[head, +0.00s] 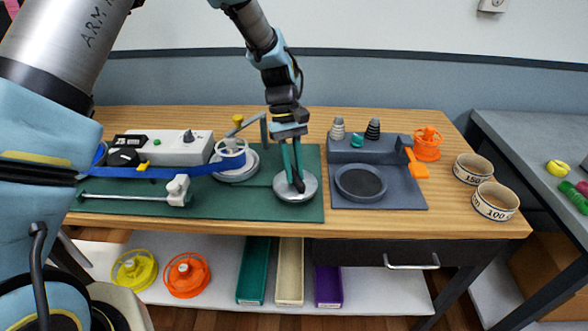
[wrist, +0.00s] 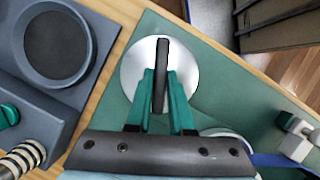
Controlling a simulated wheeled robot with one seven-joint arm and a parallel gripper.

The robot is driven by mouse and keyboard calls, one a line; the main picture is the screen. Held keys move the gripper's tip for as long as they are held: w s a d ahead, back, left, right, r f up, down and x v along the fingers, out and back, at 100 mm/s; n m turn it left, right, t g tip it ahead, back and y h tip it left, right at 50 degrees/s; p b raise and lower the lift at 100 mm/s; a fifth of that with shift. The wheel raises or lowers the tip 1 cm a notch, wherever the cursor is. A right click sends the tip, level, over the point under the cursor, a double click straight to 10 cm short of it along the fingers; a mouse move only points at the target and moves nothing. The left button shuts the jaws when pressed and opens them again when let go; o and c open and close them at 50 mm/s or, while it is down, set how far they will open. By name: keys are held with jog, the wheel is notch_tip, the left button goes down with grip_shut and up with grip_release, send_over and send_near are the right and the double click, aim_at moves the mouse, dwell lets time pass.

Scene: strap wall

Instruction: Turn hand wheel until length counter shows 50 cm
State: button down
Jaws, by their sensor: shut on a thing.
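The hand wheel (head: 286,191) is a silver disc with a dark handle on the green base plate (head: 250,205). In the wrist view the disc (wrist: 133,85) lies below my gripper (wrist: 161,88), whose green fingers are shut on the upright black handle (wrist: 161,58). In the head view my gripper (head: 296,180) comes down on the wheel from above. The length counter (head: 129,141) is a small dark display on the grey box at left; its digits are too small to read. A blue strap (head: 190,169) runs from the left to a white spool (head: 230,155).
A grey fixture (head: 378,195) with a round dish stands right of the plate. An orange spool (head: 427,144) and two labelled rings (head: 473,168) (head: 495,201) are at the table's right. A clamp (head: 178,190) on a rod lies at front left. Spools and coloured trays fill the shelf below.

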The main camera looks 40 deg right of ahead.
jog(key=c, duration=0.8)
grip_release()
jog(key=b+v, duration=0.3)
jog(key=v, duration=0.7)
jog(key=shift+w+r, duration=0.2)
jog(key=shift+r, duration=0.15)
